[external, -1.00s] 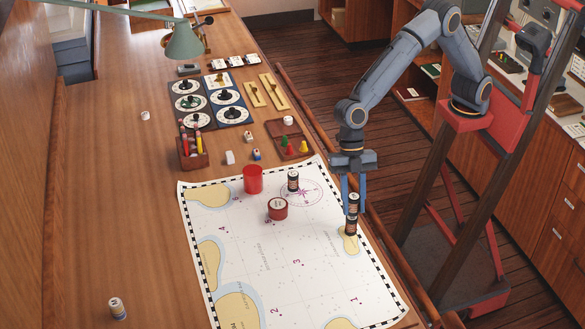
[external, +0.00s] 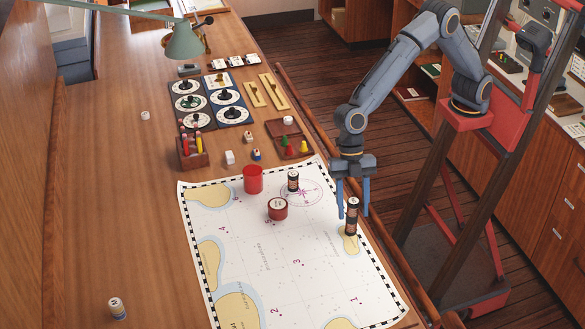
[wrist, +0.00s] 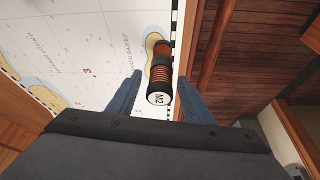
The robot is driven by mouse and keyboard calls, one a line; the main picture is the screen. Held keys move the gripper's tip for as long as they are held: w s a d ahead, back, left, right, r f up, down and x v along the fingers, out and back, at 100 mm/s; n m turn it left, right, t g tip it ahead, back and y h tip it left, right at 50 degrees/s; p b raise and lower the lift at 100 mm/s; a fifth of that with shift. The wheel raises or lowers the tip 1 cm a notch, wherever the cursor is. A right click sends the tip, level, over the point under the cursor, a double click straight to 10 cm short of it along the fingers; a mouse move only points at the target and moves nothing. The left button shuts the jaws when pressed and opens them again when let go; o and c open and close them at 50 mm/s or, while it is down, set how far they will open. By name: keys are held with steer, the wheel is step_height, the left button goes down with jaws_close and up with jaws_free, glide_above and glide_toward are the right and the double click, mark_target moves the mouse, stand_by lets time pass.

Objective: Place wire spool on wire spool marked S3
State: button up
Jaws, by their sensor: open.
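Two wire spools stand end on end at the chart's right edge. The upper wire spool (external: 353,205) has dark flanges and a white top reading M2; it also shows in the wrist view (wrist: 160,84). The lower wire spool (external: 351,229) stands under it on the chart, its coppery side partly visible in the wrist view (wrist: 162,48). I cannot read its mark; S3 is not visible. My gripper (external: 353,214) is open, its fingers on either side of the upper spool with a gap at each side. In the wrist view, the spools are between the fingers (wrist: 160,78).
Another dark spool (external: 293,181) stands on the chart (external: 320,275) beside a red cup (external: 253,179) and a red round container (external: 278,209). A spool marked M (external: 118,309) stands at front left. A pencil holder (external: 192,153) and tray (external: 285,139) are farther back.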

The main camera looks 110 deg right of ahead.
steer(key=w+b+v, duration=0.1)
steer(key=b+v, duration=0.3)
steer(key=v, duration=0.8)
steer(key=s+d+f+m+h, duration=0.1)
steer(key=s+d+f+m, duration=0.35)
steer(key=d, duration=0.45)
steer(key=s+d+f+m+h, duration=0.2)
steer(key=s+d+f+m, duration=0.3)
steer(key=d, duration=0.4)
steer(key=s+d+f+m, duration=0.3)
steer(key=s+d+f, duration=0.2)
steer(key=s, duration=0.3)
steer(key=s+d+f+m+h, duration=0.1)
steer(key=s+d+f+m, duration=0.2)
steer(key=s, duration=0.6)
steer(key=d+f, duration=0.2)
steer(key=d, duration=0.1)
steer(key=shift+d+m+h, duration=0.15)
steer(key=shift+m+h, duration=0.15)
steer(key=shift+m, duration=0.05)
